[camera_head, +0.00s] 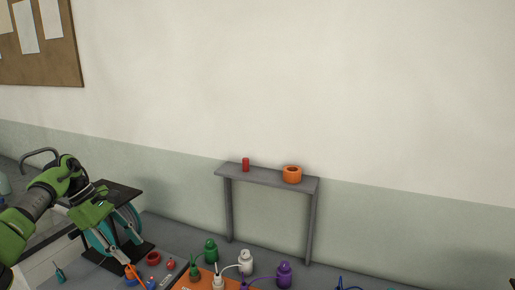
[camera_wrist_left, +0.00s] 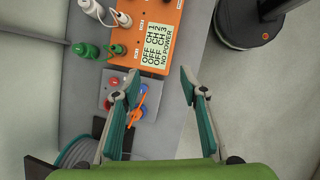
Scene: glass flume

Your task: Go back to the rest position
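My left gripper (camera_head: 134,252) reaches in from the left in the head view, over the left part of the grey bench. In the left wrist view my left gripper (camera_wrist_left: 160,80) has its two teal fingers spread wide, with nothing between them. One finger overlaps the view of a small grey panel (camera_wrist_left: 113,80) with a blue part and an orange handle (camera_wrist_left: 138,106). Whether it touches the panel cannot be told. My right gripper is in neither view.
An orange box (camera_wrist_left: 150,42) has a screen reading "NO POWER". Green (camera_head: 211,250), white (camera_head: 246,261) and purple (camera_head: 284,273) bottles stand nearby. A grey shelf stand (camera_head: 265,180) holds a red cylinder (camera_head: 246,164) and an orange ring (camera_head: 292,174). Open floor (camera_wrist_left: 255,110) lies beside the bench.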

